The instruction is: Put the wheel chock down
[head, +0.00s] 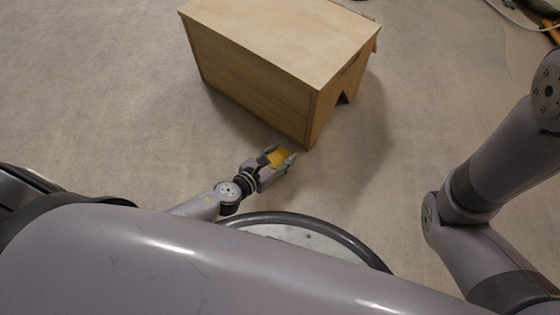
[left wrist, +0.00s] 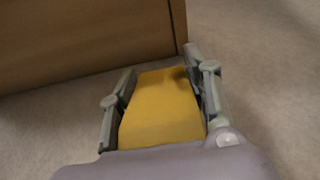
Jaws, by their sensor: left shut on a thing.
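The wheel chock (head: 279,157) is a yellow block. It also shows large in the left wrist view (left wrist: 162,108), between the two grey fingers. My left gripper (head: 281,158) is shut on it, with a finger against each side. The gripper is low, just in front of the near corner of a wooden cabinet. In the left wrist view the gripper (left wrist: 160,88) points toward the cabinet's bottom edge. I cannot tell whether the chock touches the floor. My right gripper is out of view; only my right arm shows at the right.
The wooden cabinet (head: 285,35) stands on the floor, with a notch low in its right side. Its front panel fills the top left of the left wrist view (left wrist: 85,35). The beige floor (head: 110,110) is clear to the left. A cable (head: 515,18) lies at the top right.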

